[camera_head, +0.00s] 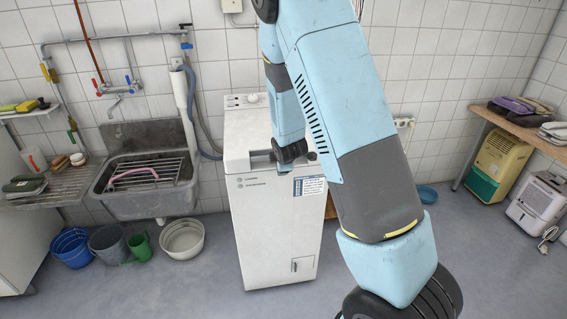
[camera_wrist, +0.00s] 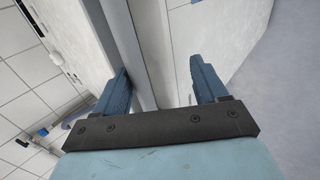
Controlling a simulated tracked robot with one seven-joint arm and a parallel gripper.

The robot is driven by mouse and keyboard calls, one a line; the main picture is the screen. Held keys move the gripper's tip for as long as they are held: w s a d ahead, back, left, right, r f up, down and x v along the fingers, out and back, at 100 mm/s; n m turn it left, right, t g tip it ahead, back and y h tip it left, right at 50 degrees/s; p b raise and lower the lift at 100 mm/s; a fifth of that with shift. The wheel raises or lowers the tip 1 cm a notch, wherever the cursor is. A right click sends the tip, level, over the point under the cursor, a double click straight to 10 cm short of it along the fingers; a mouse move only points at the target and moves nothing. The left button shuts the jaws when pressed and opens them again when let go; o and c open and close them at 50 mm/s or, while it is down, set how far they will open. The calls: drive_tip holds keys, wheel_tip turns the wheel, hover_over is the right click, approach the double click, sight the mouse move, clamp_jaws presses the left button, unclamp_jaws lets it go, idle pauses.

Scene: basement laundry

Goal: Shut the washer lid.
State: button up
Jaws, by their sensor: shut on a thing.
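The washer (camera_head: 275,230) is a narrow white top-loader standing against the tiled wall. Its white lid (camera_head: 245,128) lies about level over the top, as far as the head view shows. Whether it is fully down I cannot tell. My gripper (camera_head: 285,163) is at the lid's front edge, beside a dark recessed strip, and hides part of that edge. In the wrist view, the fingers of my gripper (camera_wrist: 160,85) stand apart on either side of a pale grey edge strip (camera_wrist: 148,50), which appears to be the lid's front edge. My arm covers the washer's right side.
A grey sink (camera_head: 145,175) is left of the washer, with several buckets (camera_head: 183,240) on the floor below. A wooden shelf (camera_head: 515,122) and a white dehumidifier (camera_head: 537,198) are at right. The floor in front of the washer is clear.

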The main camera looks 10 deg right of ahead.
drive_tip(key=v, duration=1.3)
drive_tip(key=shift+s+r, duration=0.15)
drive_tip(key=shift+r, duration=0.1)
drive_tip(key=shift+c, duration=0.3)
drive_tip(key=s+d+r+m+g, duration=0.1)
drive_tip(key=s+d+r+m, duration=0.1)
drive_tip(key=s+r+m, duration=0.6)
drive_tip(key=s+d+r+m+g, duration=0.2)
drive_tip(key=s+r+m, duration=0.7)
drive_tip(key=s, duration=1)
wheel_tip(320, 180, up, 4)
drive_tip(key=shift+s+d+f, duration=0.15)
drive_tip(key=shift+s+d, duration=0.2)
drive_tip(key=shift+d, duration=0.2)
drive_tip(key=shift+c, duration=0.2)
